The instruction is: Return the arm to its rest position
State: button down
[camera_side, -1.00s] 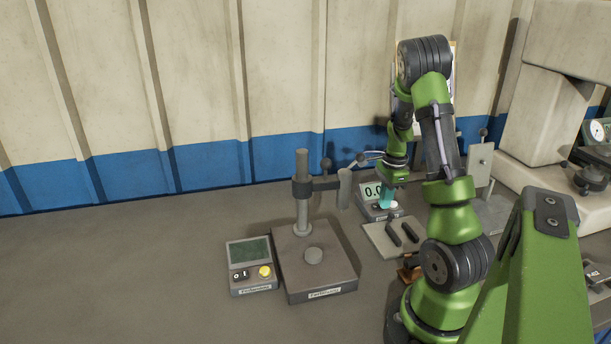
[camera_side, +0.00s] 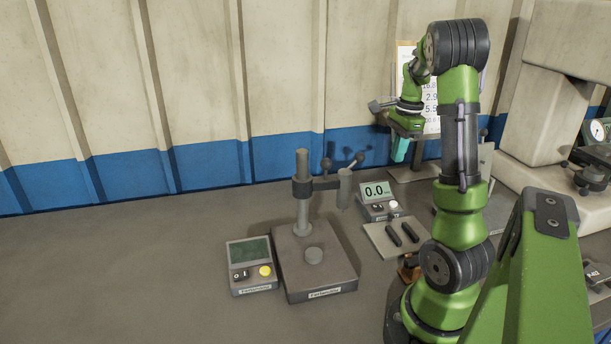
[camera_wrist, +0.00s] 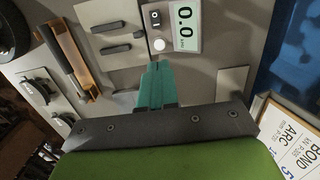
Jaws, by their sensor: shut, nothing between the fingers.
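My gripper (camera_side: 401,149) has teal fingers and hangs pointing down in the air, above and to the right of the small display unit. In the wrist view its teal fingers (camera_wrist: 155,80) are together with nothing between them. My arm stands upright and bent over at the top, on the right of the side view.
A display unit (camera_side: 378,208) reads 0.0. A plate (camera_side: 378,237) with two dark bars lies in front of it. A press stand (camera_side: 313,270) and a control box (camera_side: 251,281) stand to the left. A chart board (camera_wrist: 291,137) stands behind. The table's left is clear.

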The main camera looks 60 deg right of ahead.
jog(key=w+a+r+n+t, duration=0.2)
jog(key=w+a+r+n, duration=0.25)
jog(key=a, duration=0.25)
jog(key=w+a+r+n+t, duration=0.2)
jog(key=w+a+r+n, duration=0.15)
jog(key=w+a, duration=0.35)
jog(key=s+a+n+t, duration=0.1)
jog(key=s+a+n, duration=0.2)
jog(key=a+n, duration=0.4)
jog(key=s+a+f+n+t+y, duration=0.1)
jog(key=s+a+n, duration=0.3)
jog(key=a, duration=1.2)
jog(key=n, duration=0.3)
jog(key=shift+a+f+n+y, duration=0.25)
jog(key=shift+n+y, duration=0.05)
jog(key=shift+n, duration=0.1)
